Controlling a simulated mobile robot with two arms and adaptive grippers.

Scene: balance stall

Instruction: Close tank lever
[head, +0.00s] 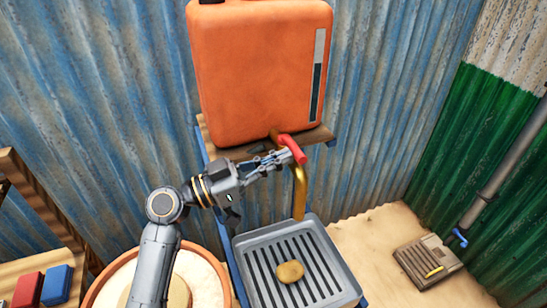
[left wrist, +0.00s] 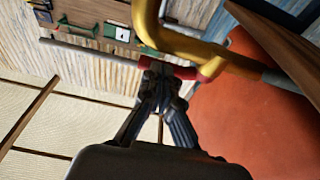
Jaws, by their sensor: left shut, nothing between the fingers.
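The orange tank (head: 257,75) stands on a wooden shelf, with a dark level strip on its right side. Its red lever (head: 292,148) sits at the bottom front, above a brass spout (head: 299,192) that bends downward. My left gripper (head: 283,157) is shut and empty, its fingertips right at the lever. In the left wrist view the fingertips (left wrist: 163,72) overlap the red lever (left wrist: 188,72), partly hiding it; I cannot tell whether they touch it. The brass spout (left wrist: 180,42) and tank (left wrist: 245,110) also show there. My right gripper is not in view.
A grey slatted tray (head: 240,251) lies below the spout, with a tan lump (head: 290,272) on it. A round tub (head: 212,281) is at its left. Red (head: 28,290) and blue (head: 57,285) blocks are lower left. A floor drain (head: 415,266) is at right.

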